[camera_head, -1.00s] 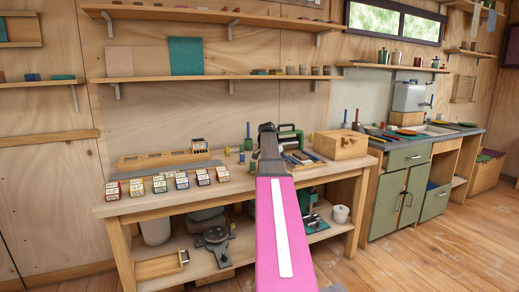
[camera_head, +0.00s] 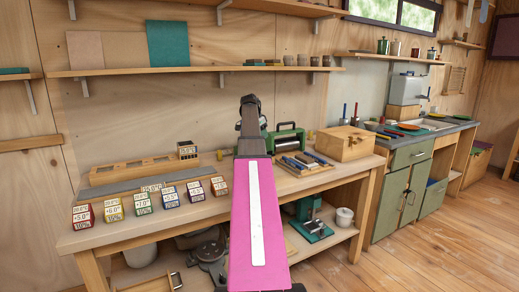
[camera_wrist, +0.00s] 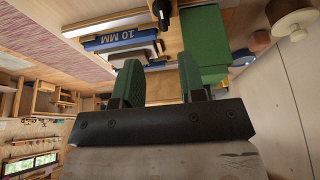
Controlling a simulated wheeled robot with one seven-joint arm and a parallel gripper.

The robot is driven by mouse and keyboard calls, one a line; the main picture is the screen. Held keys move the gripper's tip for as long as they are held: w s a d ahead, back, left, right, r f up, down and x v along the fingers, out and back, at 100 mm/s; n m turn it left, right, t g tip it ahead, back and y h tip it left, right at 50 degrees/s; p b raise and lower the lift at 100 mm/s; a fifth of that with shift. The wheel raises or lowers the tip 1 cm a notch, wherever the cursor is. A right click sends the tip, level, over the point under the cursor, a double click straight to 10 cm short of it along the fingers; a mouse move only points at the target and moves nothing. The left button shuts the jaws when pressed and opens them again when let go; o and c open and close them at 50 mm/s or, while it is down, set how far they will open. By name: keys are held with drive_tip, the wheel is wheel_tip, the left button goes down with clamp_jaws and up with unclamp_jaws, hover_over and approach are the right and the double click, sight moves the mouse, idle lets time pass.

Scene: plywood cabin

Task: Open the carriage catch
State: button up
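A green machine (camera_head: 286,138) with dark parts stands on the workbench (camera_head: 225,207), just right of and behind my arm in the head view. I cannot make out a carriage catch in either view. My gripper (camera_head: 249,102) is at the far end of my pink arm, pointing away over the bench; its fingertips are too small to tell there. In the wrist view my gripper (camera_wrist: 157,78) shows two green finger pads apart, with nothing held between them.
A row of numbered boxes (camera_head: 143,203) lines the bench front at left. A tray of tools (camera_head: 303,163) and a wooden box (camera_head: 345,143) stand right of my arm. A shelf (camera_head: 190,71) runs above the bench. Open floor (camera_head: 430,255) lies at right.

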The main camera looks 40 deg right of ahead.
sight(270, 153)
drive_tip(key=x, duration=1)
drive_tip(key=shift+w+d+f, duration=0.1)
drive_tip(key=shift+d+f, duration=0.15)
clamp_jaws()
